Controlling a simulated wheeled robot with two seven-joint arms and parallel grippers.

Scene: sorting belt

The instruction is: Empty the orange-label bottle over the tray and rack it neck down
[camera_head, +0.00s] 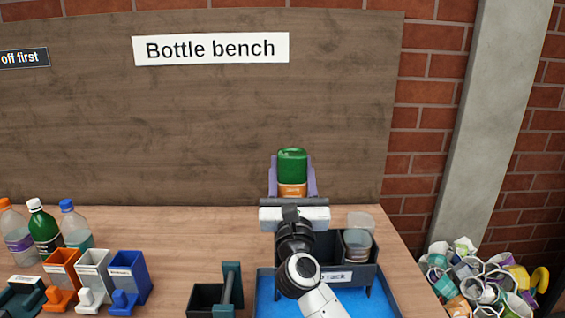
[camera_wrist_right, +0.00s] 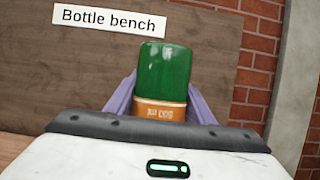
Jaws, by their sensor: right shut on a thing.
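The orange-label bottle (camera_head: 292,163) is green and base up, with its orange label (camera_head: 292,190) below the green part. My right gripper (camera_head: 292,180) is shut on it, one purple finger on each side. The dark rack (camera_head: 371,272) is behind and beside my right arm, partly hidden. The blue tray (camera_head: 378,304) lies below the rack. I cannot tell whether the neck is in a rack slot. My left gripper is not in view.
A clear bottle (camera_head: 358,243) sits in the rack's right part. Several capped bottles (camera_head: 44,231) stand at left behind orange, white and blue bins (camera_head: 128,276). A dark teal holder (camera_head: 232,288) is left of the tray.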

